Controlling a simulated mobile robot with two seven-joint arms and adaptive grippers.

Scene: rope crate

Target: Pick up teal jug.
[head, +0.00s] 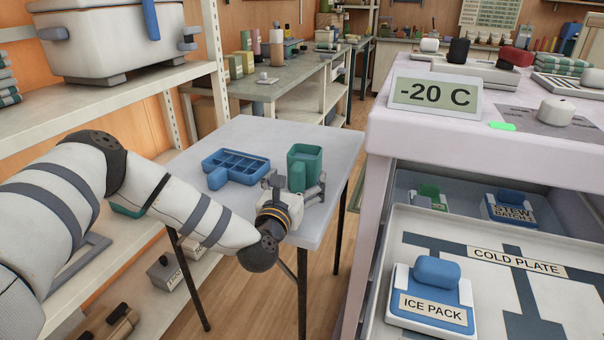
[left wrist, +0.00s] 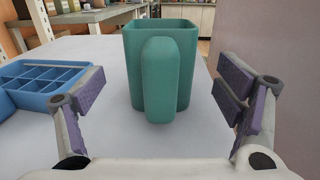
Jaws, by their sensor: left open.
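The teal jug (head: 305,160) stands upright on the small grey table (head: 255,130). In the left wrist view the jug (left wrist: 184,60) is in the middle, with its thick handle (left wrist: 160,82) turned toward my gripper. My left gripper (head: 295,185) is open at the near side of the jug. In the left wrist view its purple-padded fingers (left wrist: 165,92) are spread wide to either side of the handle, apart from it. Nothing is held. My right gripper is not in view.
A blue compartment tray (head: 237,167) sits on the table left of the jug. To the right stands a white freezer with a -20 C sign (head: 434,95) and an open drawer holding an ice pack (head: 431,300). A shelf (head: 120,85) is at the left.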

